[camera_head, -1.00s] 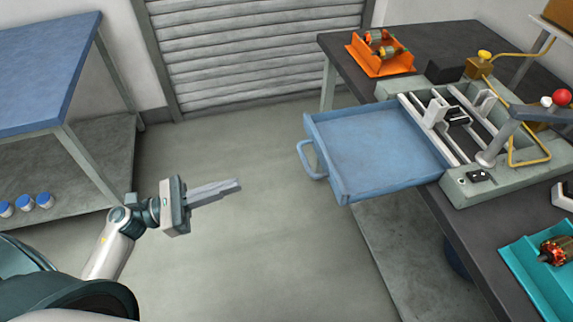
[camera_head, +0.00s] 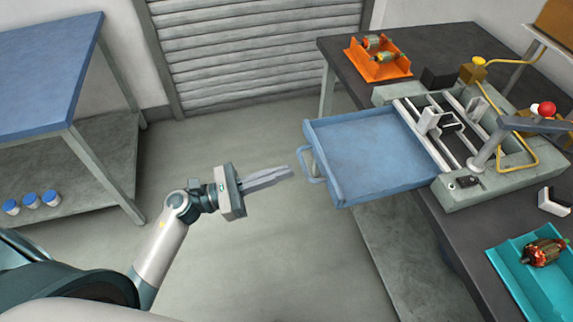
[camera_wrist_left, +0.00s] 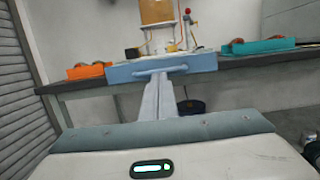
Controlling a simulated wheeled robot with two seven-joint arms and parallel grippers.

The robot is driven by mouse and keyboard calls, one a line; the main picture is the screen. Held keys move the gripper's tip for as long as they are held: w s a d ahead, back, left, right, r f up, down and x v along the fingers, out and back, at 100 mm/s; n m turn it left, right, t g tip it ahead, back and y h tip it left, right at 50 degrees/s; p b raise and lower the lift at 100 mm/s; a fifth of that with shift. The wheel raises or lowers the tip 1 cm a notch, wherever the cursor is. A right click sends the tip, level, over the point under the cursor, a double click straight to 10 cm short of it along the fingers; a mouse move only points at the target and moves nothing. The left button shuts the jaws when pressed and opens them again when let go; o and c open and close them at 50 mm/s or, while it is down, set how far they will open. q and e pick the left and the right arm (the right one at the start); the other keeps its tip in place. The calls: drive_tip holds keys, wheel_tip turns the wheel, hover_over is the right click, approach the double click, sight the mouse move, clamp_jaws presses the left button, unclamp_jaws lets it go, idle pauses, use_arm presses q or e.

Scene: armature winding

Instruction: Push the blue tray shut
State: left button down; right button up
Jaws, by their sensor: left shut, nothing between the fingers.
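The blue tray (camera_head: 376,152) is pulled out from the grey winding machine (camera_head: 482,184) and juts past the table's left edge. It is empty, and its handle (camera_head: 311,166) faces left. My left gripper (camera_head: 291,172) is shut and empty, its fingertips just left of the handle, with a small gap seeming to remain. In the left wrist view the tray's front (camera_wrist_left: 190,64) and handle lie straight ahead beyond the fingers (camera_wrist_left: 160,88). My right gripper is not in view.
On the dark table (camera_head: 440,40) stand an orange bin (camera_head: 378,70) at the back and a teal bin (camera_head: 515,280) at the front, both with armatures. A blue-topped bench (camera_head: 45,75) stands left, with several blue-capped jars (camera_head: 31,201) below. The floor between is clear.

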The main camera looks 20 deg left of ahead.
use_arm(q)
drive_tip(key=shift+p+x, duration=0.3)
drive_tip(key=shift+x, duration=0.65)
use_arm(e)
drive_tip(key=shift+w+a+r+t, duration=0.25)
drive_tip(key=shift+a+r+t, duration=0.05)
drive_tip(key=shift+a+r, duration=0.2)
use_arm(q)
drive_tip(key=shift+w+d, duration=0.1)
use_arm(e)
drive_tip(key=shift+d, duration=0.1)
use_arm(q)
drive_tip(key=b, duration=0.4)
approach(375, 153)
drive_tip(key=x, duration=0.9)
drive_tip(key=shift+r, duration=0.35)
drive_tip(key=shift+w+d, duration=0.25)
drive_tip(key=shift+d, duration=0.1)
drive_tip(key=shift+r, duration=0.2)
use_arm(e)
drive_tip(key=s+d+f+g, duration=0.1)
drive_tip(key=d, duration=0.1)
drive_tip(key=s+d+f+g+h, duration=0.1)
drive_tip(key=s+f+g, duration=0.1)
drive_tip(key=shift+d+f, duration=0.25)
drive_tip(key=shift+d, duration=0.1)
use_arm(q)
drive_tip(key=shift+r, duration=0.1)
